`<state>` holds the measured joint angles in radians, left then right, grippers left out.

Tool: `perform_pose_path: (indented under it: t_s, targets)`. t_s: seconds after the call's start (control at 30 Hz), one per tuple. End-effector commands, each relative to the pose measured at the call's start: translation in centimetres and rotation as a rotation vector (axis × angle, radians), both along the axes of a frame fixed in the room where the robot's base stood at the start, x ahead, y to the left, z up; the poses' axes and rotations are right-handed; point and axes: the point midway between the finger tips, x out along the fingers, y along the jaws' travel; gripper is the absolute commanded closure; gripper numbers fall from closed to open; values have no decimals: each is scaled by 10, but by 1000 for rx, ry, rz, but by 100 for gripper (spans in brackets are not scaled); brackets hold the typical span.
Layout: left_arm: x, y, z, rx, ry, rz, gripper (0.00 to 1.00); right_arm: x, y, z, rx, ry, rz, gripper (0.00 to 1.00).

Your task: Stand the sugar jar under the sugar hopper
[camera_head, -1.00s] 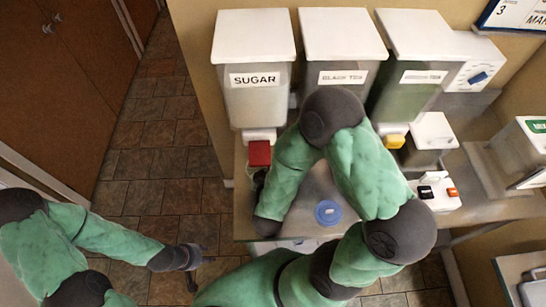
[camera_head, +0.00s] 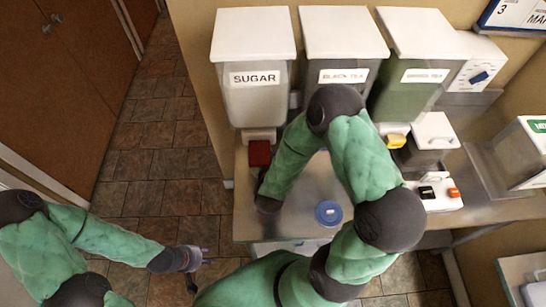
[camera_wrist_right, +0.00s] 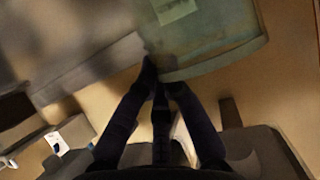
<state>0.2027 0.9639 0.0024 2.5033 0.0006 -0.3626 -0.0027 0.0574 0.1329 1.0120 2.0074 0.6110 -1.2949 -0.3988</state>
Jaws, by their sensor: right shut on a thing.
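The hopper marked SUGAR (camera_head: 254,95) stands at the left of the row, with a dark red tap piece (camera_head: 260,153) below it. My right arm reaches in front of the hoppers; its gripper is hidden behind the forearm just below this tap. In the right wrist view my right gripper (camera_wrist_right: 160,85) is shut at the edge of a translucent greenish vessel (camera_wrist_right: 215,45) with a pale label. It looks like the jar, but the view is blurred and its lettering cannot be read. My left gripper (camera_head: 193,257) hangs over the floor, away from the counter; its fingers are too small to judge.
A blue round lid (camera_head: 328,213) sits on the metal counter (camera_head: 305,205). The BLACK TEA hopper (camera_head: 343,80) and a green tea hopper (camera_head: 410,85) stand right of the sugar one. A white switch box (camera_head: 437,194) is further right. Open floor lies left of the counter.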

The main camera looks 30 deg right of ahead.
Motion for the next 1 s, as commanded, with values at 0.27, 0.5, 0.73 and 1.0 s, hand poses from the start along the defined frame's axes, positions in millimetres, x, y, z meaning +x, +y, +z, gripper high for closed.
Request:
perform_pose_path:
  t_s: [0.27,0.5,0.73,1.0]
  targets:
    - [0,0,0,0,0,0,60,-1,0,-1,0,3,2,67]
    - [0,0,1,0,0,0,60,-2,2,1,0,2,3,67]
    - [0,0,6,0,0,0,60,-25,17,17,0,2,6,67]
    - [0,0,15,0,0,0,60,-62,40,40,0,2,6,67]
